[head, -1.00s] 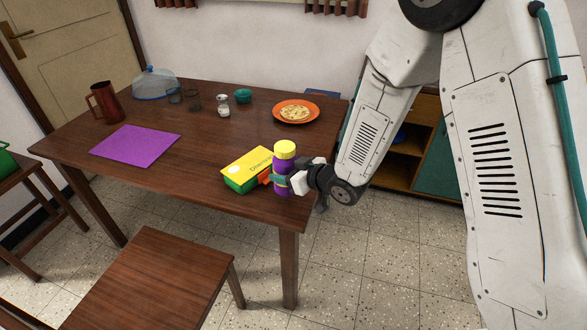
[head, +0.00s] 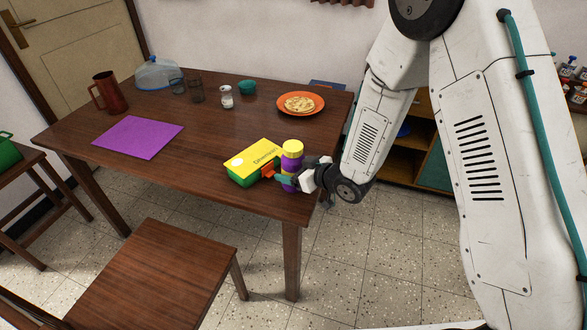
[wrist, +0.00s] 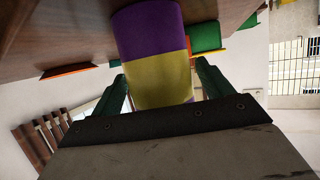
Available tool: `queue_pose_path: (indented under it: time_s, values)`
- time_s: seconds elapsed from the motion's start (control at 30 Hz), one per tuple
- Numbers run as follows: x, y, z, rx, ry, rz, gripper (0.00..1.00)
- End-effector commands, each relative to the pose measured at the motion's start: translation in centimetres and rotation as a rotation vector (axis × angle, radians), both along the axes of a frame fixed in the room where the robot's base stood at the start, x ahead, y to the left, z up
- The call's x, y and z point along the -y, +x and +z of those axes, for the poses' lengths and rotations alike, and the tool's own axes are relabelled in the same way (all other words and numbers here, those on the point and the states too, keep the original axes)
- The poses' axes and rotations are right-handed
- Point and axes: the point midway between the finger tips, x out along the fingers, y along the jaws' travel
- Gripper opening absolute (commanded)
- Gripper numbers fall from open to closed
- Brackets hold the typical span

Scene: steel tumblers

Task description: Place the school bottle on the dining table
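The school bottle (head: 290,170) is purple with a yellow lid. It is upright over the near right corner of the brown dining table (head: 215,187), right beside a yellow and green box. My gripper (head: 288,180) reaches in from the right, with its green fingers around the bottle's body. In the wrist view the bottle (wrist: 150,35) fills the middle, with a finger close on each side, and the gripper appears shut on it. I cannot tell whether its base touches the tabletop.
The yellow and green box (head: 253,163) sits just left of the bottle. An orange plate with food (head: 300,104), a purple mat (head: 137,137), a red jug (head: 108,93), glasses and a clear dome (head: 158,72) stand farther off. A chair (head: 150,275) stands in front.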

Motion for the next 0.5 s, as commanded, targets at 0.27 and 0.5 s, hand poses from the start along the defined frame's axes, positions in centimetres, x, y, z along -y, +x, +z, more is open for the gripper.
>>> queue_pose_path:
  time_s: [0.27,0.5]
  values:
    - [0.0,0.0,0.2,0.001,0.001,0.0,0.79]
    - [2.5,-2.1,1.7,0.0,0.0,-0.003,0.79]
